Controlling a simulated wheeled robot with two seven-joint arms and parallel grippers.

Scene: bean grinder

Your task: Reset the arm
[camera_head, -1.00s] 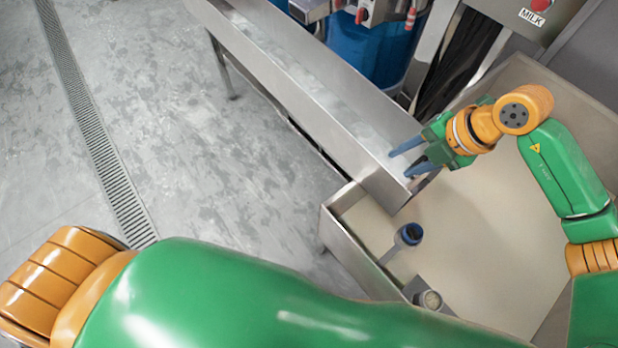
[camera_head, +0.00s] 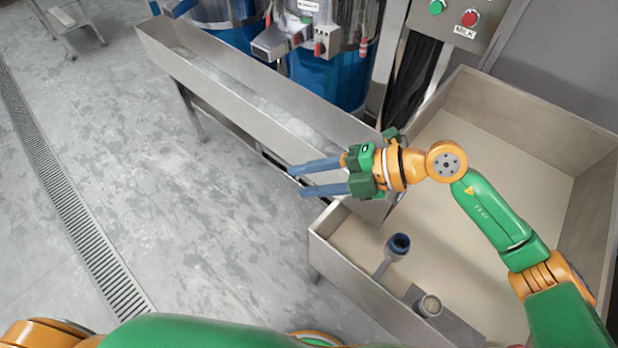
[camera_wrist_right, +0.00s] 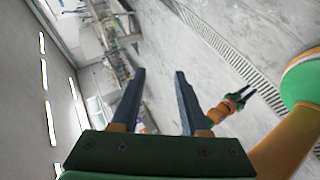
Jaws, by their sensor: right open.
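My right gripper (camera_head: 297,181) is open and empty. Its two blue-grey fingers point left, over the near end of the steel trough in the head view. In the right wrist view its fingers (camera_wrist_right: 160,73) stand apart with nothing between them. My left arm shows as a green and orange shape along the bottom of the head view, where its gripper is out of frame. In the right wrist view a small orange and green gripper with dark fingers (camera_wrist_right: 243,97), my left one, shows against the floor; its opening is too small to judge.
A long steel trough (camera_head: 240,105) runs to a steel bin (camera_head: 350,262). A dark-topped cup with a handle (camera_head: 398,247) and a second round cup (camera_head: 429,305) are at the bin's near side. Blue machines (camera_head: 330,75) stand behind.

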